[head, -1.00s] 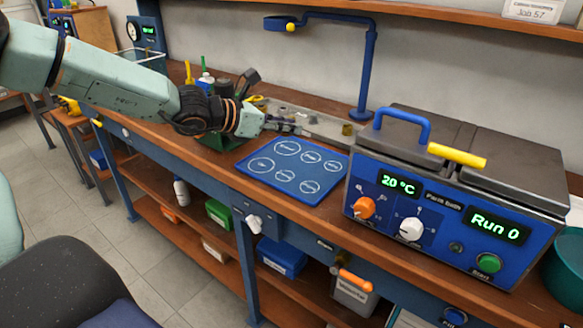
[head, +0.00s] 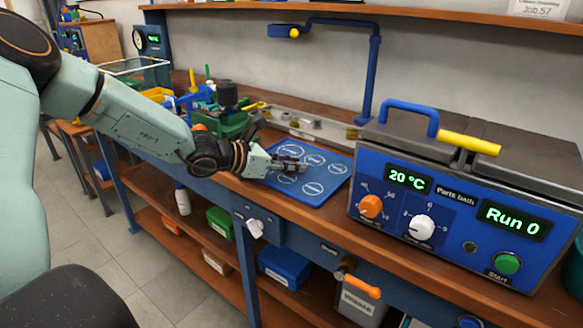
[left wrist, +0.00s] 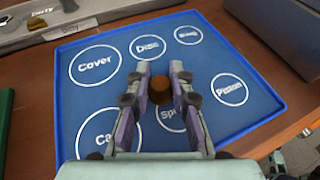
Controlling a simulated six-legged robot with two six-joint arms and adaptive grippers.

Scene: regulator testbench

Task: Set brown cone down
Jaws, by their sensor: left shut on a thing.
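The brown cone (left wrist: 160,90) is between the fingers of my left gripper (left wrist: 163,74) in the left wrist view. The gripper is shut on it. Below is the blue mat (left wrist: 82,129) with white labelled circles, including Cover, Disc and Piston. The cone appears between the Disc circle and a circle starting "Sp", which the fingers partly cover. I cannot tell whether the cone touches the mat. In the head view my left gripper (head: 290,164) is over the mat (head: 325,197), and the cone cannot be made out there. My right gripper is not in view.
The blue parts bath (head: 450,215) stands just right of the mat. A grey tray (head: 310,128) lies behind it, with a blue post (head: 370,80) rising near its right end. A green fixture (head: 222,122) stands at the left, beside my left arm.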

